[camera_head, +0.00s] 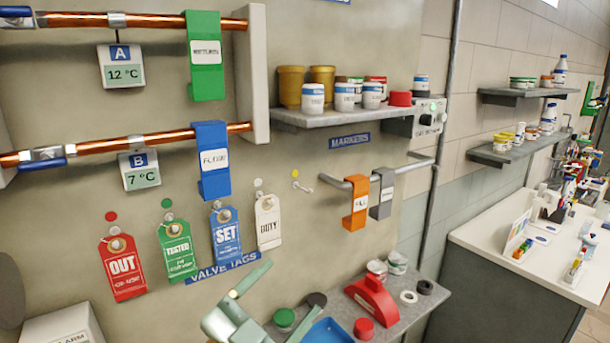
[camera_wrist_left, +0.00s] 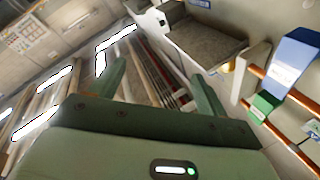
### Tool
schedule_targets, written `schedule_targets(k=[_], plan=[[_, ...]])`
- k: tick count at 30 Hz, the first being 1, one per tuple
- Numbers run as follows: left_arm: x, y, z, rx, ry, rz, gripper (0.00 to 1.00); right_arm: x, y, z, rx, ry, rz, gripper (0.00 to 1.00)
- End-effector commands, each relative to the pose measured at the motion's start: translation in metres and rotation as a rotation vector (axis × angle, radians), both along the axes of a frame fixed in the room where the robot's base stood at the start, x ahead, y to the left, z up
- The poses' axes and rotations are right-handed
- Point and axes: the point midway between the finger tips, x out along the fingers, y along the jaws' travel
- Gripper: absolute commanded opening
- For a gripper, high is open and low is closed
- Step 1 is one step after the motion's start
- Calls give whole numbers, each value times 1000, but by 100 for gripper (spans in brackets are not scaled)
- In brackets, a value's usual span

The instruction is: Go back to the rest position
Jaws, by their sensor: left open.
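My left gripper (camera_head: 258,290) is at the bottom middle of the head view, in front of the wall below the valve tags. In the left wrist view its two green fingers (camera_wrist_left: 160,82) stand wide apart with nothing between them. Red OUT (camera_head: 123,265), green TESTED (camera_head: 177,250), blue SET (camera_head: 226,232) and white DUTY (camera_head: 268,222) tags hang on the wall. A green clip (camera_head: 205,75) labelled RETURN hangs on the upper copper pipe, and a blue clip (camera_head: 212,165) labelled FLOW on the lower one. My right gripper does not show.
A grey shelf (camera_head: 330,118) holds several jars. An orange clip (camera_head: 356,205) and a grey clip (camera_head: 382,195) hang on a rail. A lower ledge (camera_head: 395,320) beside my left gripper holds a red block (camera_head: 372,298), tins and rings. A cluttered white counter (camera_head: 490,240) stands at right.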

Motion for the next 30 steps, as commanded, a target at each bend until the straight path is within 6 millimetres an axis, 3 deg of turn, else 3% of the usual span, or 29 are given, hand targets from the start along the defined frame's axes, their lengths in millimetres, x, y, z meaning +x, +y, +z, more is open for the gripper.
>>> schedule_targets(k=[1, 3, 7, 12, 18, 21, 26, 29, 30], plan=[[-4, 19, -42, 86, 128, 71, 76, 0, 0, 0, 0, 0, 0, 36], [-14, 53, -96, 204, 307, 183, 76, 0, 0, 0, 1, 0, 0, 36], [-48, 120, -171, 374, 587, 400, 76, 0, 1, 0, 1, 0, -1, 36], [-103, 197, -221, 530, 843, 657, 76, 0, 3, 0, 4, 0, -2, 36], [-170, 267, -250, 671, 1050, 924, 76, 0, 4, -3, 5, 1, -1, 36], [-160, 255, -313, 656, 1093, 863, 76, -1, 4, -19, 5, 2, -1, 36], [-161, 239, -410, 627, 1181, 784, 76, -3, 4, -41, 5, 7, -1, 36], [-172, 229, -483, 597, 1251, 734, 76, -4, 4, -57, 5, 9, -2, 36], [-180, 225, -516, 582, 1284, 715, 76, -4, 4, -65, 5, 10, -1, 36]])
